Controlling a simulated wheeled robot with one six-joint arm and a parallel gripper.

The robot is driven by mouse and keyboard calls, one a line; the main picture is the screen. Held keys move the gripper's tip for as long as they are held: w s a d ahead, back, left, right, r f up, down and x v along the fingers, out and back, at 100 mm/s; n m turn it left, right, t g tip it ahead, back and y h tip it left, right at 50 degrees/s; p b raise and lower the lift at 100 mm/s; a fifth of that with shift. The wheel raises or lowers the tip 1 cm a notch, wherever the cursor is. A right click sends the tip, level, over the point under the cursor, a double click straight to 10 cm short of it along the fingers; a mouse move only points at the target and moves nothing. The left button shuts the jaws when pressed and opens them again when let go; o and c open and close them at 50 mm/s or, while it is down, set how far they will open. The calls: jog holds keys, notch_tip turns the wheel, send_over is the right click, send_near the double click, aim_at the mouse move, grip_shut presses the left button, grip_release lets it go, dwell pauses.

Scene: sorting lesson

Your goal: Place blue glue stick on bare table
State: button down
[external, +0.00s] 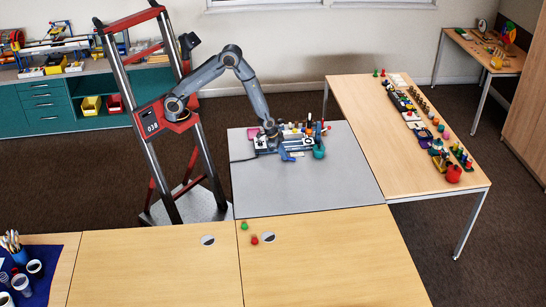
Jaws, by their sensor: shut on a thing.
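My gripper (272,136) is at the end of the arm, pointing down over the cluster of small items on the grey table (300,187). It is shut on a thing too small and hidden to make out. A blue item (286,154) lies just below and right of my gripper, at the front of the cluster. I cannot tell whether it is the blue glue stick. The bare part of the grey table is in front of the cluster.
A green cup (319,152) stands at the cluster's right. A wooden table (371,108) with a long row of small items adjoins on the right. Wooden tables in front hold a green ball (244,226) and a red ball (254,240); most of their tops are clear.

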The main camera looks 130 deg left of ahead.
jog(key=shift+f+b, duration=0.35)
jog(key=shift+b, duration=0.05)
jog(key=c, duration=1.8)
grip_release()
jog(key=shift+s, duration=0.1)
jog(key=shift+d, duration=0.15)
jog(key=shift+d+f, duration=0.1)
jog(key=shift+r+p, duration=0.3)
jog(key=shift+p, duration=0.25)
jog(key=p+v, duration=0.3)
jog(key=v, duration=0.3)
jog(key=p+v, duration=0.3)
jog(key=v, duration=0.3)
jog(key=shift+a+r+p, duration=0.2)
jog(key=shift+p, duration=0.15)
